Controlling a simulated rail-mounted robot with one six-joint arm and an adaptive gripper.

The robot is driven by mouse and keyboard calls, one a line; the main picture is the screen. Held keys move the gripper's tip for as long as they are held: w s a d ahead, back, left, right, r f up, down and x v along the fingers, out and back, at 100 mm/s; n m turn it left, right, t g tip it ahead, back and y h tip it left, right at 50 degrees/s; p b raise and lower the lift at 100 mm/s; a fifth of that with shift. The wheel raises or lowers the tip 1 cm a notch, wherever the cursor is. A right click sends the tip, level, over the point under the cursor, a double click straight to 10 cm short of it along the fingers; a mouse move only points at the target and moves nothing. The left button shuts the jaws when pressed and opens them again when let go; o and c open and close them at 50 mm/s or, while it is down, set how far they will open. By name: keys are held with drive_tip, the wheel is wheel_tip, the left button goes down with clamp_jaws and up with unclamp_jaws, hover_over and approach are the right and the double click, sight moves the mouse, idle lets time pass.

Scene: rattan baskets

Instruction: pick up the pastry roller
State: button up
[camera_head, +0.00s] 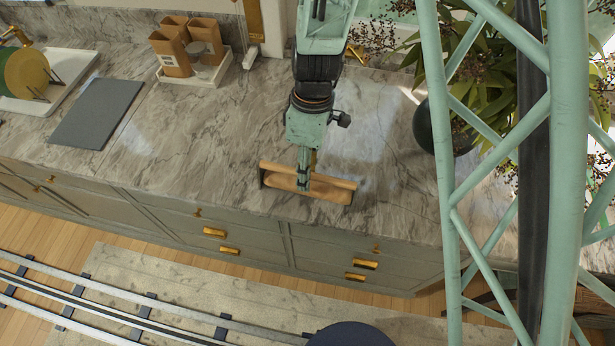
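The pastry roller (335,190) is a light wooden piece with two long parallel bars, joined by dark ends. It lies on the marble counter near the front edge, roughly left to right in the picture. My gripper (304,183) reaches down from above onto the middle of the roller. It overlaps the rear bar and its fingertips end among or in front of the bars. The fingers appear narrow from this view, and I cannot tell whether they are closed on the bar or only around it. The fingers hide the roller's middle.
A dark grey mat (97,112) lies on the counter at left. Behind it is a white tray (62,98) with plates. Wooden holders (172,52) stand on another tray at the back. A dark vase (423,130) with foliage stands at right. Counter around the roller is clear.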

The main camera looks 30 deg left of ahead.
drive_tip(key=shift+c, duration=0.4)
clamp_jaws()
drive_tip(key=shift+r, duration=0.2)
drive_tip(key=shift+r+b, duration=0.3)
drive_tip(key=shift+r, duration=1.15)
drive_tip(key=shift+s+d+r, duration=0.1)
drive_tip(key=shift+r, duration=0.05)
drive_tip(key=s+d+r+b, duration=0.1)
drive_tip(key=s+d+b, duration=0.1)
drive_tip(key=s+d, duration=0.7)
drive_tip(key=d, duration=0.3)
drive_tip(key=shift+s+r+b, duration=0.35)
drive_tip(key=shift+b, duration=0.05)
